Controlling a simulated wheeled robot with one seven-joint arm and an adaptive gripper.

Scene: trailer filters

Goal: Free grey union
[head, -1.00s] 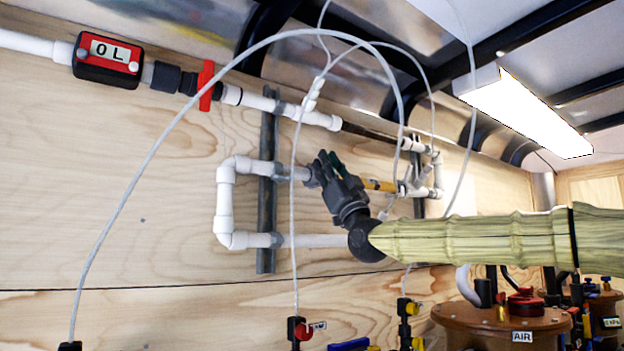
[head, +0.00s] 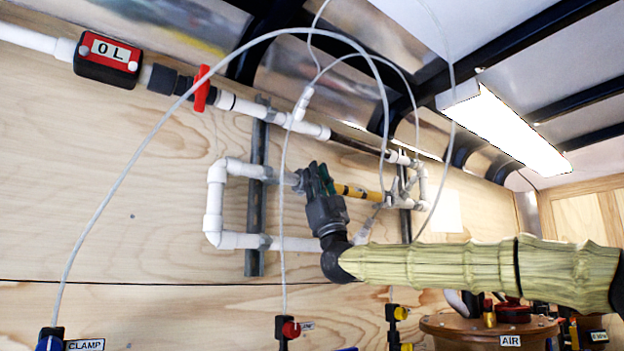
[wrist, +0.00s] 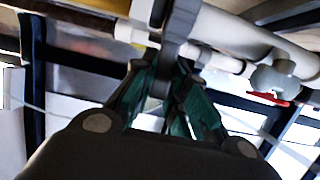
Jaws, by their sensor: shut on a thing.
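The grey union (head: 297,181) is a short grey fitting between the white pipe loop (head: 215,200) on the left and the yellow pipe (head: 357,192) on the right. My gripper (head: 313,172) stands nearly upright at this fitting, in front of the wall, and partly hides it. In the wrist view a grey part (wrist: 178,22) lies at the fingertips, and my gripper (wrist: 165,80) is shut on it with its green-lined fingers. I take this part to be the union, but its full outline is hidden.
A pipe with a red valve handle (head: 203,88) and a red flow meter (head: 108,58) runs above. Thin clear tubes (head: 281,180) hang in front of the loop. A copper-coloured AIR tank (head: 450,328) and small valves stand below.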

